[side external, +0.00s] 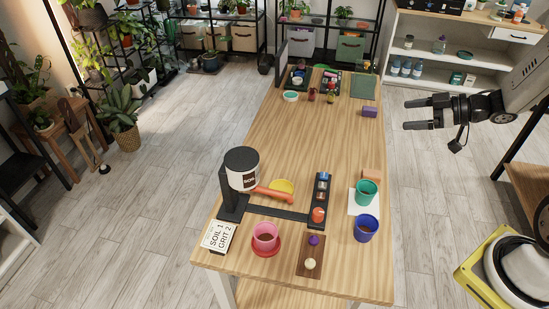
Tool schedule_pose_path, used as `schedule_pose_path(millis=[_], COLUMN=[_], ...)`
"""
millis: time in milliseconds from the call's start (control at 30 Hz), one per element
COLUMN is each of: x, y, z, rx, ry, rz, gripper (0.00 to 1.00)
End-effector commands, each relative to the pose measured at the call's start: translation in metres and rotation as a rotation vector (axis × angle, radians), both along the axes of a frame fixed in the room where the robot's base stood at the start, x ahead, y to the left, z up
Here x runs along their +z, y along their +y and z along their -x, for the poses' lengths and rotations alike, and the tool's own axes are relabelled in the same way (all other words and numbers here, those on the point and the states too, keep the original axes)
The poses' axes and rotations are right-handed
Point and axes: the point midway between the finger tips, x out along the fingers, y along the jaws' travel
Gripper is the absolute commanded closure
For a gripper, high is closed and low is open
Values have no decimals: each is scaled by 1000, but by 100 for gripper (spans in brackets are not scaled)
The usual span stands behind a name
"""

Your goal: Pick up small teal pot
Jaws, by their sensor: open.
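A small teal pot (367,190) with brown contents stands upright on a white sheet (356,210) near the right edge of the wooden table (300,130). My gripper (408,114) is open and empty at the right of the side view. Its two dark fingers point left. It appears to be beyond the table's right edge, farther back than the teal pot and well apart from it. A round white dish with teal in it (291,96) sits at the table's far end; its details are too small to tell.
A blue pot (366,229) stands just in front of the teal pot. A terracotta-coloured piece (371,175) lies behind it. A black rack (318,215) is to its left, near the soil dispenser (242,170). The table's middle is clear.

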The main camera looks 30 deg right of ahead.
Motion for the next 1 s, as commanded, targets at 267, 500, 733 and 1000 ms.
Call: schedule_pose_path(millis=[267, 500, 733, 1000], x=[-5, -43, -89, -148], y=[5, 5, 6, 6], z=[30, 29, 29, 29], rx=[134, 131, 130, 130], ry=[-6, -5, -4, -5], rz=[-143, -141, -139, -137], gripper=[0, 0, 0, 0])
